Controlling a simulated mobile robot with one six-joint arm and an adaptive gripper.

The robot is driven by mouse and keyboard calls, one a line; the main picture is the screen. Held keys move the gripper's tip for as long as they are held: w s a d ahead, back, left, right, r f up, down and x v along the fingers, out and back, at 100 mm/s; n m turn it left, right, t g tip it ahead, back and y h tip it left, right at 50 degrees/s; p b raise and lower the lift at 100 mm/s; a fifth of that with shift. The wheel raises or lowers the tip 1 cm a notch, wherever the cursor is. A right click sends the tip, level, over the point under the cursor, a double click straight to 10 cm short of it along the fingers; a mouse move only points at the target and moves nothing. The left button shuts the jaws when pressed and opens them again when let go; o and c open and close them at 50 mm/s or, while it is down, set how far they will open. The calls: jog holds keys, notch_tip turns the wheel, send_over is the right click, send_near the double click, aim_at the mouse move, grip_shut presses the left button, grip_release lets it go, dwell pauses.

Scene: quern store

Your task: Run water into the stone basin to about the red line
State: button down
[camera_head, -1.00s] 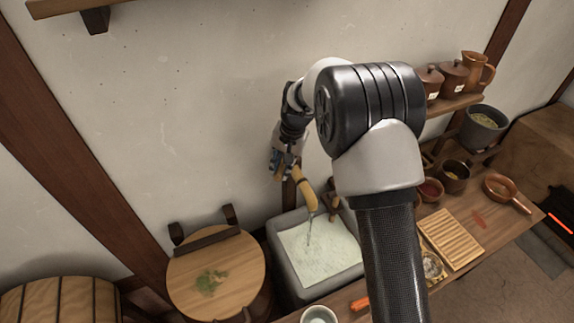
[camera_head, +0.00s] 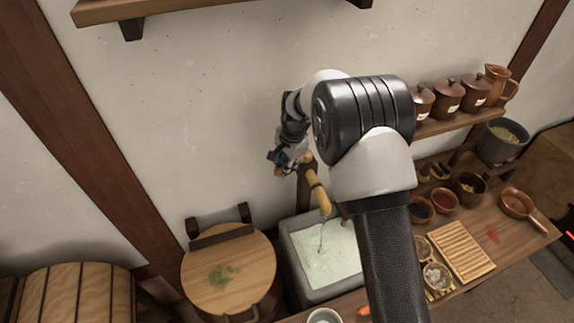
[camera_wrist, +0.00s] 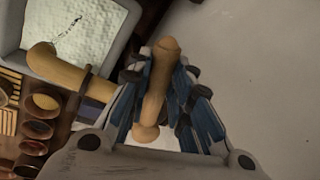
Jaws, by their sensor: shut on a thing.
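The grey stone basin (camera_head: 292,270) stands against the wall, its pale, rippled water surface (camera_head: 330,262) below the rim. A wooden spout (camera_head: 318,192) hangs over it, and a thin stream (camera_head: 321,240) runs from it into the basin. My gripper (camera_head: 281,160) is at the wall end of the spout, left of it. In the wrist view my gripper (camera_wrist: 163,78) is shut on an upright wooden tap handle (camera_wrist: 160,80), with a finger on each side. The spout (camera_wrist: 70,75) and the basin rim (camera_wrist: 112,60) also show there. I see no red line; my arm hides the basin's right part.
A round wooden lid (camera_head: 228,285) with green bits lies left of the basin. A bench with bowls (camera_head: 445,198), a slatted board (camera_head: 462,250) and a pan (camera_head: 517,203) is at right. A shelf of jars (camera_head: 448,97) hangs above it. A pale bowl (camera_head: 325,316) is in front.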

jog(key=c, duration=1.4)
grip_release()
jog(key=shift+c, duration=0.2)
jog(key=shift+r, duration=0.1)
notch_tip(320, 180, up, 12)
jog(key=s+d, duration=0.1)
jog(key=shift+s+d+f, duration=0.2)
jog(key=shift+s+d, duration=0.1)
jog(key=shift+s, duration=0.05)
